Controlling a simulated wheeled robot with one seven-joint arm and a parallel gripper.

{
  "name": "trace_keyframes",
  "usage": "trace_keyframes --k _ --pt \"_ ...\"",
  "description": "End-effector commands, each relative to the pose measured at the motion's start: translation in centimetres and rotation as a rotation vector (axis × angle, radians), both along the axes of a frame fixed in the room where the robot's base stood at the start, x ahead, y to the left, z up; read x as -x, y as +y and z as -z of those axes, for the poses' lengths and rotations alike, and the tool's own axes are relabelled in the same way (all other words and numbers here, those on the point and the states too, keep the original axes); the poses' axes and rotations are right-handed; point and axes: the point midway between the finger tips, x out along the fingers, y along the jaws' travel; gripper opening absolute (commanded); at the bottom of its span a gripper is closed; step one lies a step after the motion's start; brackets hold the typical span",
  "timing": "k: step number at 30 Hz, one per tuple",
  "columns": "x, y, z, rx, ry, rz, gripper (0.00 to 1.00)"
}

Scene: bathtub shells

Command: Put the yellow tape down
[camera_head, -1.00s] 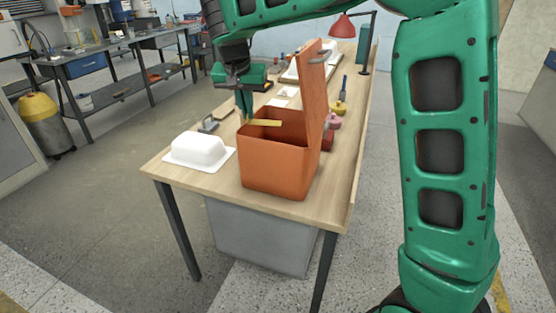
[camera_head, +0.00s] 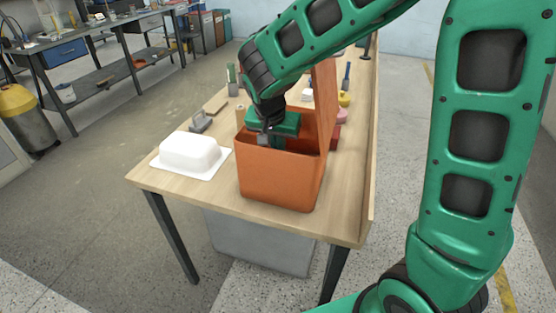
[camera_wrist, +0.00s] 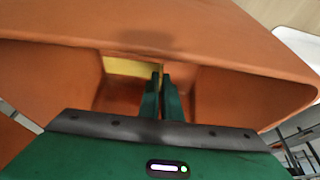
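The yellow tape shows in the wrist view (camera_wrist: 130,67) as a flat yellow strip inside the orange box (camera_head: 275,180). Its end is between the fingertips of my gripper (camera_wrist: 161,77), which are nearly together on it. In the head view my gripper (camera_head: 272,128) reaches down into the open top of the box, and its fingertips and the tape are hidden behind the front wall. I cannot tell whether the tape touches the box floor.
The box's raised lid (camera_head: 325,95) stands at its right side. A white butter dish (camera_head: 190,153) is left of the box on the wooden table (camera_head: 205,187). A grey tool (camera_head: 200,122), a yellow item (camera_head: 344,99) and a pink item (camera_head: 342,116) lie farther back.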

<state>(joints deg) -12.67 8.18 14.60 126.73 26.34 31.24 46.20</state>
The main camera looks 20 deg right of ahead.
Motion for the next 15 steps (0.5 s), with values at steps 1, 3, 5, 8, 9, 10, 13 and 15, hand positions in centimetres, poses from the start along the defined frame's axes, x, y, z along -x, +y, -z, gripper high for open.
trace_keyframes --k 1,3,5,8,9,10,13,15 --pt "0.0 -0.1 0.4 0.001 0.002 0.002 0.00" --pt "0.0 -0.2 0.7 0.001 0.000 0.004 0.00" --pt "0.0 -0.3 1.2 0.000 0.002 0.005 0.00" --pt "0.0 -0.4 2.4 0.000 0.002 0.005 0.00" --pt "0.0 -0.4 3.0 0.002 0.004 0.005 0.00" --pt "0.0 -0.4 3.4 0.001 0.003 0.004 0.00" --pt "0.0 -0.4 4.2 -0.001 0.001 0.005 0.00" --pt "0.0 -0.4 4.2 -0.001 -0.001 0.005 0.00"
